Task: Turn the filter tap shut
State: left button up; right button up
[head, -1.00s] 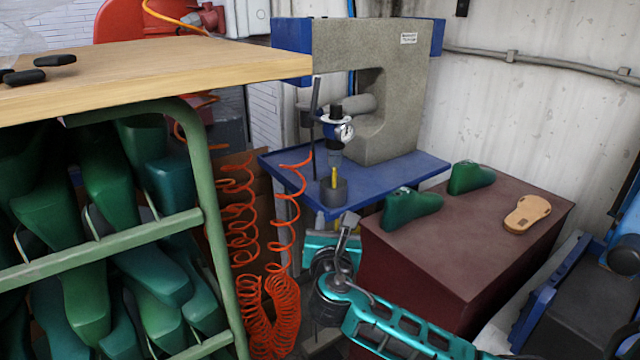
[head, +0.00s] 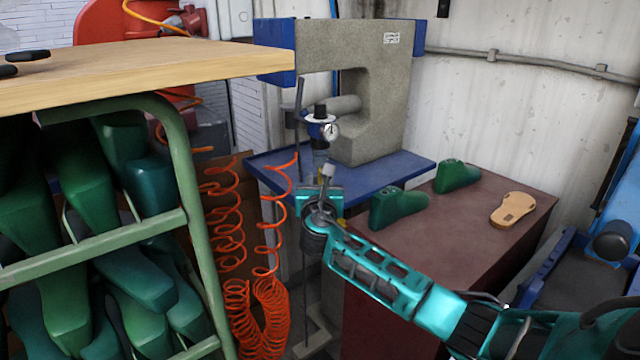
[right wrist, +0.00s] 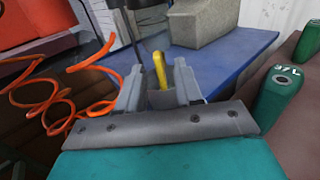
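The air filter unit (head: 319,146) with its round white gauge (head: 331,131) stands in front of the grey press, by the blue table. The filter tap's yellow lever (right wrist: 160,70) stands upright in the right wrist view. My right gripper (right wrist: 158,78) is open there, with one finger on each side of the lever in the picture. I cannot tell whether either finger touches it. In the head view my right gripper (head: 327,178) is just below the filter and hides the tap. My left gripper is not in view.
Orange coiled hoses (head: 265,290) hang left of my right gripper. A green rack (head: 190,180) of shoe lasts is further left. A dark red box (head: 440,240) with two green lasts (head: 398,207) and a tan sole (head: 513,209) stands at the right.

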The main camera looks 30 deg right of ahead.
jog(key=shift+w+d, duration=0.1)
jog(key=shift+w, duration=0.05)
grip_shut()
dwell(0.4)
